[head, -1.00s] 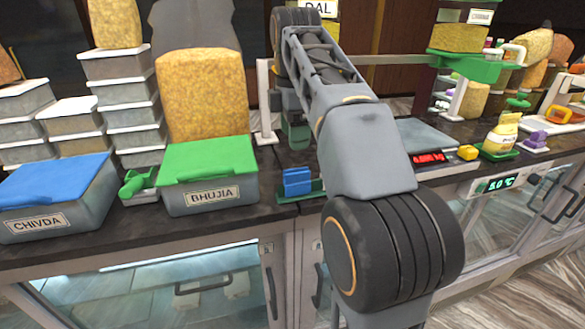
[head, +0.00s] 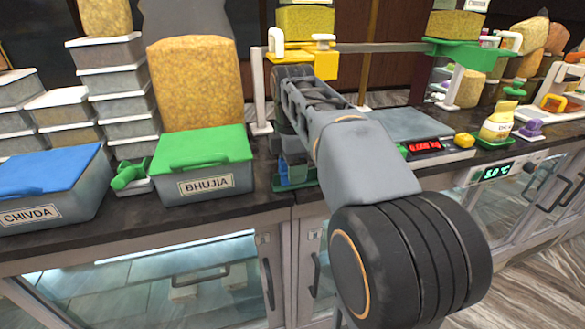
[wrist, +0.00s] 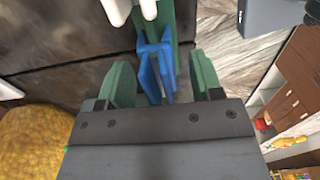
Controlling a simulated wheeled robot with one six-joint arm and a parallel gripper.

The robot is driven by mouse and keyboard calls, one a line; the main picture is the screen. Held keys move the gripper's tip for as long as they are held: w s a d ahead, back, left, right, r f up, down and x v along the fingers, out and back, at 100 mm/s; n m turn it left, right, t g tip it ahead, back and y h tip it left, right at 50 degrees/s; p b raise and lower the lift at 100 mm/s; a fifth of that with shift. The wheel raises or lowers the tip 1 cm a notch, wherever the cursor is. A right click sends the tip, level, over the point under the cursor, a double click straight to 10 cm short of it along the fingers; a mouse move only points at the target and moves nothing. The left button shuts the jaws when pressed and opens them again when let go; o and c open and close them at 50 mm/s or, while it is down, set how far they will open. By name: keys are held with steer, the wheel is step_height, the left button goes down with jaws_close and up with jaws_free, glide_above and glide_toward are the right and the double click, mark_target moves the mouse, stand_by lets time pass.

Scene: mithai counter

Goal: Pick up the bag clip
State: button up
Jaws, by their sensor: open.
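The blue bag clip (wrist: 155,70) stands on a narrow green tray (wrist: 184,22), between my gripper's two green fingers in the wrist view. My gripper (wrist: 163,82) is open, with a finger on each side of the clip and visible gaps to it. In the head view the clip (head: 282,177) is partly hidden by my gripper and shows as a small blue patch at the counter's front, right of the green-lidded BHUJIA tub.
The BHUJIA tub (head: 207,183) and a green scoop (head: 130,174) stand left of the clip. A scale (head: 424,147) with a red display is to the right.

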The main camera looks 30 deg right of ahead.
steer(key=shift+f, duration=0.75)
steer(key=c, duration=1)
steer(key=shift+r, duration=0.15)
